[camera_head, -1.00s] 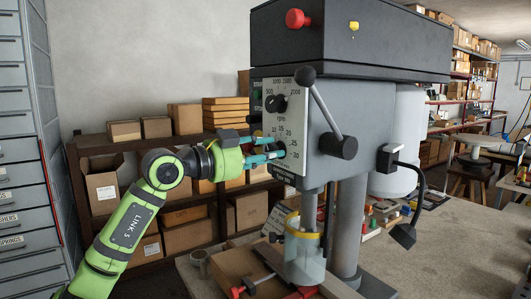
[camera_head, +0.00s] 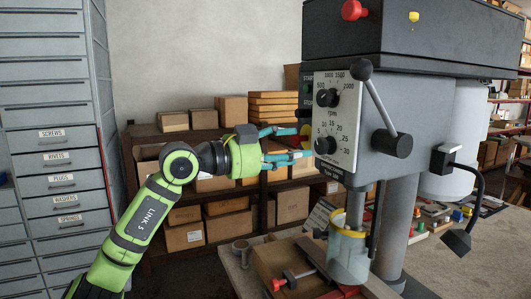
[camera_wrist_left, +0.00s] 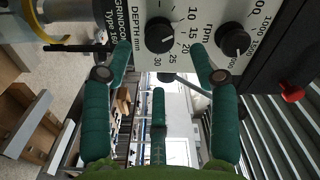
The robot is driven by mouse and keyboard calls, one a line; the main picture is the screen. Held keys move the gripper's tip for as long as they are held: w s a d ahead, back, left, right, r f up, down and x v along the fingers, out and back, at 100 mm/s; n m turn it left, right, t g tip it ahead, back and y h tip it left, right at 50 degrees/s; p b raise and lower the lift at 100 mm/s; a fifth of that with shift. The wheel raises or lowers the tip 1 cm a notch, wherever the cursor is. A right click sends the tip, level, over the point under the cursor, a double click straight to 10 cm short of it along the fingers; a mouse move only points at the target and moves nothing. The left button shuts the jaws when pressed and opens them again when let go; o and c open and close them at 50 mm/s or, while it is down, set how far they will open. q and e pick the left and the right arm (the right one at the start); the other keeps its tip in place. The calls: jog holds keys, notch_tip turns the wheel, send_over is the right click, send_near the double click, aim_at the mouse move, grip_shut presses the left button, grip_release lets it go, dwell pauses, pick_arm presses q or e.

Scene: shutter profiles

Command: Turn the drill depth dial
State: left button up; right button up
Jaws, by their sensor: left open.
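The drill depth dial (camera_head: 325,145) is a round black knob on the light scale panel at the drill press's left side, below the similar rpm knob (camera_head: 327,97). In the left wrist view the depth dial (camera_wrist_left: 160,36) shows beside the "DEPTH mm" scale, unobstructed, its white mark towards the scale numbers. My left gripper (camera_head: 303,143), with teal fingers, is open and empty. It points at the depth dial from the left with a small gap. In the left wrist view the dial lies between the spread fingertips (camera_wrist_left: 161,52). My right gripper is not in view.
The grey drill press (camera_head: 415,120) has a feed lever (camera_head: 380,105) with a black ball jutting out near the panel. A clear chuck guard (camera_head: 347,255) hangs below. Shelves with cardboard boxes (camera_head: 230,110) stand behind my arm; a drawer cabinet (camera_head: 55,130) stands left.

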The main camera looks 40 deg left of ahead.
pick_arm(q)
jog(key=shift+v, duration=2.85)
